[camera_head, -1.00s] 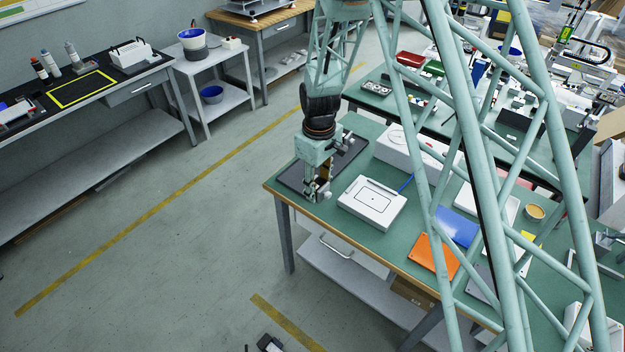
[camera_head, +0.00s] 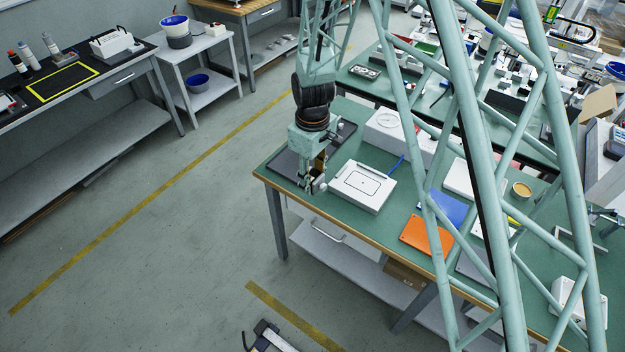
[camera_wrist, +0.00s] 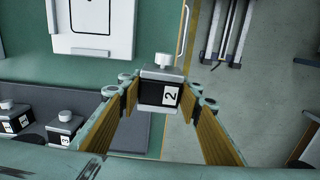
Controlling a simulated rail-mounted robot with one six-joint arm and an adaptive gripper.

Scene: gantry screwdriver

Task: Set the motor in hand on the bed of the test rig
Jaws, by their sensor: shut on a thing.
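In the head view my gripper (camera_head: 313,185) hangs near the front left corner of the green table, and the motor there is too small to make out. To its right lies a flat white box (camera_head: 375,188) with a black rounded outline on top, possibly the test rig; its lower part also shows in the wrist view (camera_wrist: 112,42). In the wrist view the held motor is apart from this box.
Other motors, one labelled 3 (camera_wrist: 64,128), stand on a dark grey mat (camera_wrist: 105,105) by my gripper. A white box (camera_head: 385,125), a blue plate (camera_head: 449,207) and an orange plate (camera_head: 424,236) occupy the green table. A side bench (camera_head: 60,95) stands far left, beyond open floor.

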